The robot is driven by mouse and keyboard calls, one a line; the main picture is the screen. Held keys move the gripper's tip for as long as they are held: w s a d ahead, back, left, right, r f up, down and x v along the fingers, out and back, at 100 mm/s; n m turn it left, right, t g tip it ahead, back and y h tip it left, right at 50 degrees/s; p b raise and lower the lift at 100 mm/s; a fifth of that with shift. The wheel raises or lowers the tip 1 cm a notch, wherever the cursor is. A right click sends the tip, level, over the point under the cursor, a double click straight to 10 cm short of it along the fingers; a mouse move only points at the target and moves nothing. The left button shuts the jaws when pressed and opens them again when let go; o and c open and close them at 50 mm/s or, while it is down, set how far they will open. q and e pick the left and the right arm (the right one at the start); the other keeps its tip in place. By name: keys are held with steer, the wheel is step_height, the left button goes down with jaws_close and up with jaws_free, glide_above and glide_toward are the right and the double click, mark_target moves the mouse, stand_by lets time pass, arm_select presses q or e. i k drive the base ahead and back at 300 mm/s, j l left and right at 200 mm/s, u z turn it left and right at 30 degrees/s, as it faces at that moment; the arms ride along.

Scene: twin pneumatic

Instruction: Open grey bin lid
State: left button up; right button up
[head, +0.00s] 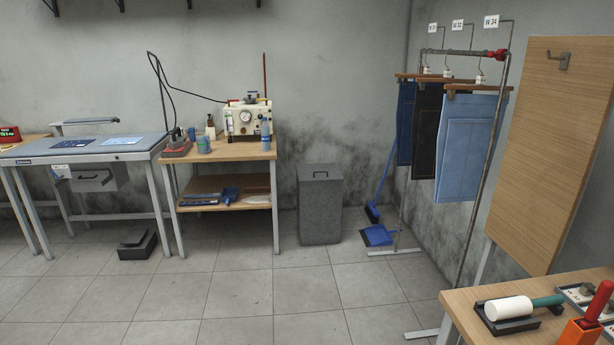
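The grey bin (320,212) stands upright on the tiled floor against the back wall, in the middle of the head view. Its flat lid (319,173) is shut and has a small dark handle on top. Neither of my grippers shows in the head view.
A wooden bench (228,151) with a gauge machine (246,118) stands left of the bin. A blue broom and dustpan (378,236) and a garment rack (462,52) are to the right. A wooden table (465,300) fills the lower right corner. The floor before the bin is clear.

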mark_target(318, 169)
steer(key=i, duration=2.7)
